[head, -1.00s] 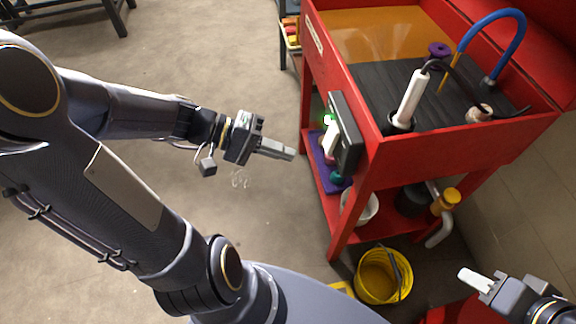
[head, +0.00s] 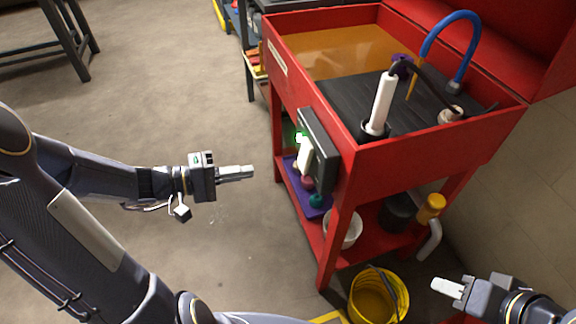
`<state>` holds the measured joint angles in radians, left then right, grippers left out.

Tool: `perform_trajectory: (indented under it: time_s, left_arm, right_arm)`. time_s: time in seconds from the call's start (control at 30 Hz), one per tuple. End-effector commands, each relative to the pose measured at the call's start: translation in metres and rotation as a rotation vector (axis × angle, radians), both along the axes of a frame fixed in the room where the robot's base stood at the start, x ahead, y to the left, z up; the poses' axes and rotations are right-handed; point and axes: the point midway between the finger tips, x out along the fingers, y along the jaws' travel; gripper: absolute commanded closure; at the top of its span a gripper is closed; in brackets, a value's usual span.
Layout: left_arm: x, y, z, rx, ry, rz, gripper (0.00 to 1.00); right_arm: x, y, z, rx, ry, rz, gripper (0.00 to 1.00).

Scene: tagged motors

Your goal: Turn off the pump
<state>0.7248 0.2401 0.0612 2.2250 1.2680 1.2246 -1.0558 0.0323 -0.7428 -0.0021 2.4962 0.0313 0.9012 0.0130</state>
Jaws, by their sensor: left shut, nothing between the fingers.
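The pump belongs to a red parts washer (head: 440,155). A dark switch box (head: 322,160) is mounted on the washer's side, with a white lever-like handle (head: 305,156) on its face and a glowing green light (head: 300,137). My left gripper (head: 250,172) is shut and empty. It points right, at the box, and stands left of it with a clear gap. My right gripper (head: 436,284) is at the lower right, away from the box. Its fingers look close together, but I cannot tell if they are shut.
A blue hose (head: 436,30) and a white cylinder (head: 381,100) stand on the washer's top. Below are a shelf with a white bucket (head: 345,230) and small coloured items. A yellow bucket (head: 378,297) is on the floor in front. The floor left of the washer is clear.

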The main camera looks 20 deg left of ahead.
Motion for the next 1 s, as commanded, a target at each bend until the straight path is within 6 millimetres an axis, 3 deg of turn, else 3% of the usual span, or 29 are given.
perform_trajectory:
  time_s: [0.3,0.5,1.0]
  left_arm:
    - [0.037,-0.058,-0.013,-0.002,0.000,-0.007,1.00]
    - [0.054,-0.081,-0.017,-0.001,0.000,-0.003,1.00]
    - [0.061,-0.091,-0.017,0.000,-0.001,-0.001,1.00]
  right_arm:
    - [0.000,0.000,-0.012,0.000,0.000,0.000,0.64]
    - [0.000,0.000,-0.017,0.000,0.000,0.000,0.64]
    - [0.000,0.000,-0.018,0.000,0.000,0.000,0.64]
